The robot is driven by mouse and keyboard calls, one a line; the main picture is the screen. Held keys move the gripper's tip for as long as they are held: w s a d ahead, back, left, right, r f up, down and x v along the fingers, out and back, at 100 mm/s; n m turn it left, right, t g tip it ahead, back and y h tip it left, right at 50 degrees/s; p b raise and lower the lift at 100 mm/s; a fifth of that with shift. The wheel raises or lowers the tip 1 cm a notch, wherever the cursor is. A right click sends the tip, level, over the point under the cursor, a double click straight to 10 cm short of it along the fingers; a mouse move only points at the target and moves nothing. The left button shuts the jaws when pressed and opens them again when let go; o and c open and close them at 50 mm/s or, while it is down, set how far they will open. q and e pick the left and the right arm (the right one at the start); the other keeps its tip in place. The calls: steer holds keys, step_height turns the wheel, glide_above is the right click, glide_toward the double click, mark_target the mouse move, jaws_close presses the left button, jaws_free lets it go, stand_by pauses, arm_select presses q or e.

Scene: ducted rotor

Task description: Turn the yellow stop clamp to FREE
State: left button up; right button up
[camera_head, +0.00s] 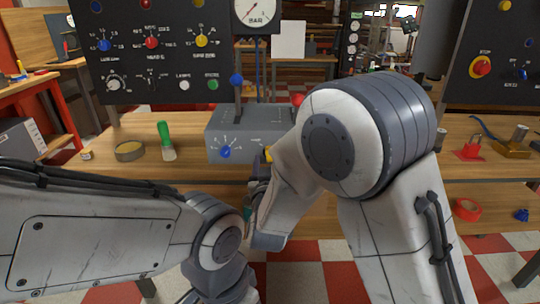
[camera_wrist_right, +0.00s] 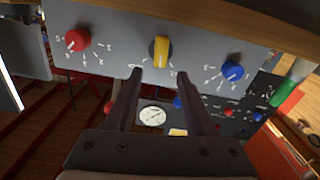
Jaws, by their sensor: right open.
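The yellow stop clamp (camera_wrist_right: 161,50) is a bar-shaped knob on the front of a grey box, between a red knob (camera_wrist_right: 78,40) and a blue knob (camera_wrist_right: 232,71) in the right wrist view. Its bar stands about upright in that picture; its markings are too small to read. In the head view only a sliver of the clamp (camera_head: 267,154) shows beside my right arm. My right gripper (camera_wrist_right: 159,75) is open and empty, its two fingertips just short of the clamp, one to each side. My left gripper is below the head view's edge.
The grey box (camera_head: 235,120) stands on a wooden bench. A green-handled brush (camera_head: 165,140) and a round tin (camera_head: 130,151) are left of it. My right arm hides much of the bench.

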mark_target(268, 150)
steer(key=shift+w, duration=1.95)
